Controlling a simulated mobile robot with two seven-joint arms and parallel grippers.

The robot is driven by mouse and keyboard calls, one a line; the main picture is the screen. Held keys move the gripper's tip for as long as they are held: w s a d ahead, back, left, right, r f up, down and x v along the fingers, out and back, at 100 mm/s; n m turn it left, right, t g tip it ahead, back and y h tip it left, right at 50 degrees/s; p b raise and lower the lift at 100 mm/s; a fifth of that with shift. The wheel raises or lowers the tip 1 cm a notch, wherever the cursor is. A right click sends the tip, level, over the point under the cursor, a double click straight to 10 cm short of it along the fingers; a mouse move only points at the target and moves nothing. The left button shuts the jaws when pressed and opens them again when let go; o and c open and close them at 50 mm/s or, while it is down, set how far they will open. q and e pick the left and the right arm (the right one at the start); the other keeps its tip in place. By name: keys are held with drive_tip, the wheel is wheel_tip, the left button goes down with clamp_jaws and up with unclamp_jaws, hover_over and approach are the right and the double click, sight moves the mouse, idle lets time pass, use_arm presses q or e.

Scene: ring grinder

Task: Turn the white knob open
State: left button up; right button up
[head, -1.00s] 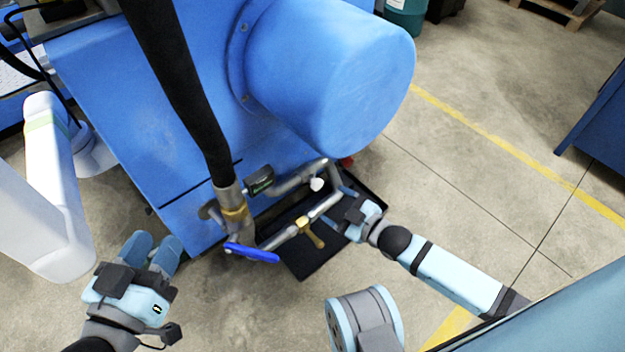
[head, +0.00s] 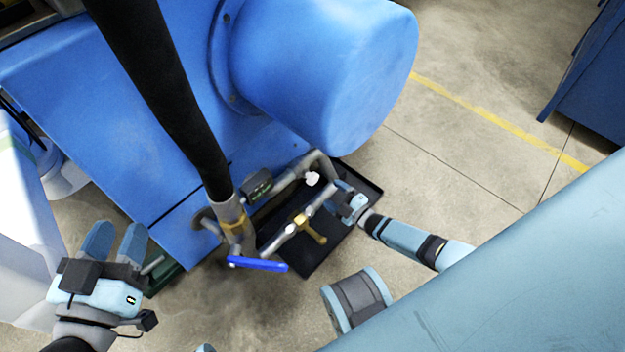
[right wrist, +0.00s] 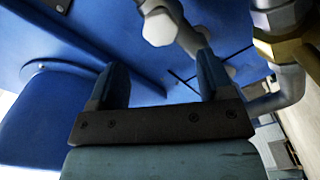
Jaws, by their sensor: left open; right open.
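The white knob (head: 312,179) sits on the metal pipework at the front of the blue machine. In the right wrist view the knob (right wrist: 160,29) is a white faceted piece just beyond the fingertips, near the middle of the gap. My right gripper (head: 335,190) is beside the pipework, just right of and below the knob; in the right wrist view its two fingers (right wrist: 160,75) are apart with nothing between them. My left gripper (head: 115,243) is open and empty at the lower left, away from the knob.
A blue lever (head: 258,264) and a brass valve handle (head: 315,236) are on the pipes close by. A black hose (head: 165,95) rises from the pipework. A black tray (head: 355,185) lies below. The large blue housing (head: 310,75) overhangs the pipes. Open floor lies to the right.

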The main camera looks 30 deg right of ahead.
sight(316, 181)
drive_tip(key=b+x, duration=0.2)
drive_tip(key=x, duration=0.6)
drive_tip(key=shift+f+b, duration=0.1)
drive_tip(key=shift+b, duration=0.25)
drive_tip(key=shift+w+a, duration=0.2)
drive_tip(key=shift+w, duration=0.4)
use_arm(q)
drive_tip(key=shift+w+a+r+m+t+h, duration=0.1)
drive_tip(key=shift+w+a+m+t+h, duration=0.1)
drive_tip(key=shift+w+a+m+t, duration=0.3)
drive_tip(key=shift+w+r+m+t+h, duration=0.1)
drive_tip(key=shift+w+m+h, duration=0.15)
drive_tip(key=shift+m, duration=0.45)
use_arm(e)
drive_tip(key=c, duration=0.9)
